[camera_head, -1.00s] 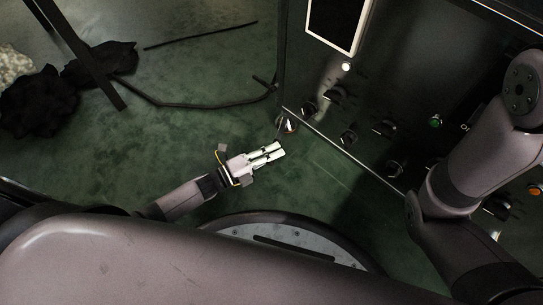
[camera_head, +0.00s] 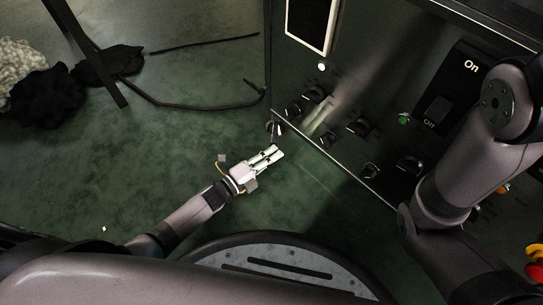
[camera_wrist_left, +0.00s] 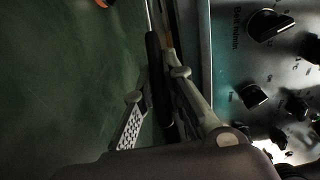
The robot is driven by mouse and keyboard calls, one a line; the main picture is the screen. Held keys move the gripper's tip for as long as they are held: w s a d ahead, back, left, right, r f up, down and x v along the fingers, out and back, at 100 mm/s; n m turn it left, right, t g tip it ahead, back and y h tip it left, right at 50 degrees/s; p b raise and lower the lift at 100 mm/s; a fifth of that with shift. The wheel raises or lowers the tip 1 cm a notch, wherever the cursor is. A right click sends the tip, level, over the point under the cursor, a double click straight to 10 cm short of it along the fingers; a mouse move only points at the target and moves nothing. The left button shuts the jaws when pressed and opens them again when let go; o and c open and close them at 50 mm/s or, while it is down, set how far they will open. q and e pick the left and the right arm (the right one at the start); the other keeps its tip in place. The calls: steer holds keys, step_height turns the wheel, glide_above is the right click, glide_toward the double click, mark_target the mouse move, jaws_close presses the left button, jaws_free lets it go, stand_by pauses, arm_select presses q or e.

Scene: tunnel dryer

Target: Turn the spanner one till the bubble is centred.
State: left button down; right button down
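My left gripper (camera_head: 277,151) is low over the green floor in the head view, just below the cabinet's lower left corner. Its two pale fingers lie nearly parallel with a thin dark gap. A small shiny fitting (camera_head: 275,128) at that corner is just beyond the fingertips; I cannot tell whether they touch. In the left wrist view the fingers (camera_wrist_left: 163,110) flank a dark bar (camera_wrist_left: 154,65); I cannot tell whether it is a spanner or whether it is gripped. No spanner or bubble can be clearly made out. My right arm shows at the right, its gripper out of view.
The dark control panel (camera_head: 345,105) carries several knobs, a green button (camera_head: 404,119) and an On/Off switch (camera_head: 449,95). A dark cable (camera_head: 190,105) and black crumpled heaps (camera_head: 45,98) lie on the floor at left. The floor around the left gripper is otherwise clear.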

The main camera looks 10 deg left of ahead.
arm_select(q)
steer(key=c, duration=1.7)
jaws_free()
steer(key=shift+d, duration=0.15)
steer(key=shift+o, duration=0.2)
steer(key=v, duration=1.2)
